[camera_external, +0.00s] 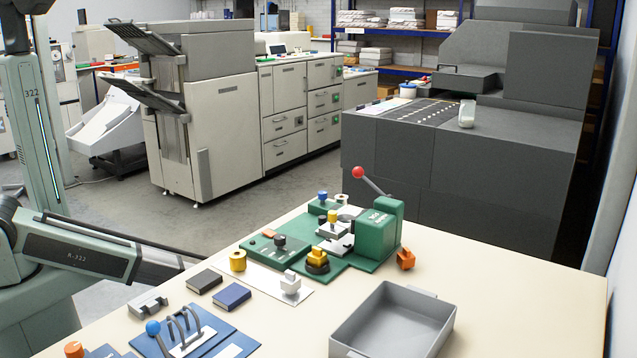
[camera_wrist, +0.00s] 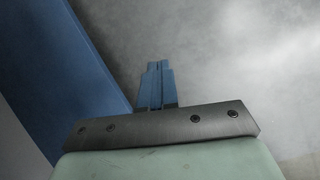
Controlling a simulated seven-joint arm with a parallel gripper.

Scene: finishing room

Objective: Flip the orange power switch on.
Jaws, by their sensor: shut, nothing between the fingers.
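The green machine has a lever with a red ball on top. My gripper (camera_wrist: 158,65) shows in the wrist view with its blue fingers together and nothing between them. It points at a blurred grey surface, away from the switch, which is not in that view. In the external view my arm is at the left and the fingers cannot be made out.
The green machine stands on a cream table (camera_external: 520,265). A grey tray (camera_external: 392,325) lies in front of it. A yellow spool (camera_external: 238,260), dark blocks (camera_external: 204,281) and a blue fixture (camera_external: 195,335) with a blue ball lie to the left. The table's right side is clear.

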